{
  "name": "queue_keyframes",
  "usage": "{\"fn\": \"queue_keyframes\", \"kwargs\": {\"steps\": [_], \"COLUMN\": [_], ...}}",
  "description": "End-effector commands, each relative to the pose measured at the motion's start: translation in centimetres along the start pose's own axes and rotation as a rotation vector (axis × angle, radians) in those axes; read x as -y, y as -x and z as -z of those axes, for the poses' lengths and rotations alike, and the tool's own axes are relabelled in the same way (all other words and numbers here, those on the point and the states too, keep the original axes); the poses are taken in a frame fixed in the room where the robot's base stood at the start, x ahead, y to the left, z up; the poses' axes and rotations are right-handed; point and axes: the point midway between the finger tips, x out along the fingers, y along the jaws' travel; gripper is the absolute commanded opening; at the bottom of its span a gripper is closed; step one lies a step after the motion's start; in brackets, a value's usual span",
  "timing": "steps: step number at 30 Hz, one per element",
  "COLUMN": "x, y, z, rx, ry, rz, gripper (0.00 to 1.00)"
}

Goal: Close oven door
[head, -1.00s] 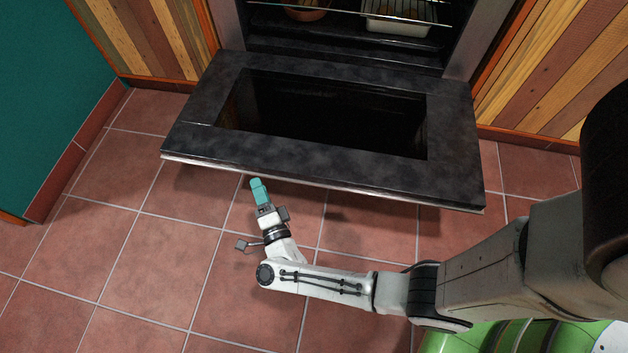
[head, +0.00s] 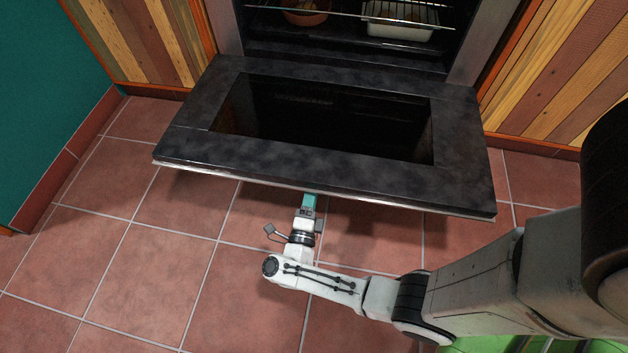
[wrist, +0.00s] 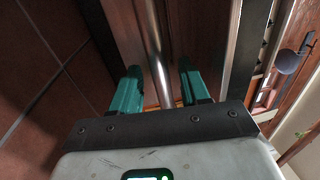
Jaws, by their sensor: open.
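The oven door (head: 300,165) is dark, with a black glass panel, and hangs open, folded down flat in front of the oven. My gripper (head: 309,199) is just below the middle of the door's front edge in the head view; its fingertips are partly hidden under that edge. In the wrist view, my gripper (wrist: 158,70) has two teal fingers spread apart. A shiny metal bar (wrist: 152,38), seemingly the door's handle, runs between them in the picture. I cannot tell whether either finger touches it.
The oven cavity (head: 345,50) holds a wire rack with a white dish (head: 402,30) and an orange-brown bowl (head: 305,16). Wooden panels stand on both sides. A teal block (head: 45,90) is at the left. The tiled floor (head: 130,270) is clear at the lower left.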

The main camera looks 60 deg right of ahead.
Motion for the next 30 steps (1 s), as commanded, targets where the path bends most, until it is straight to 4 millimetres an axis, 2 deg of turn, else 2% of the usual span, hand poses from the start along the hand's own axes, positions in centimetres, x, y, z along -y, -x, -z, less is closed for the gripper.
{"fn": "queue_keyframes", "kwargs": {"steps": [3,9,20,30], "x": [-0.1,0.0,0.0,0.0], "y": [-1.9,-3.7,-4.0,-4.0], "z": [0.1,0.0,-0.1,-0.1], "rx": [-0.003,0.000,0.002,0.002], "ry": [0.000,-0.001,0.000,0.000], "rz": [0.001,0.001,0.001,0.001], "gripper": [0.45,0.45,0.44,0.12]}}
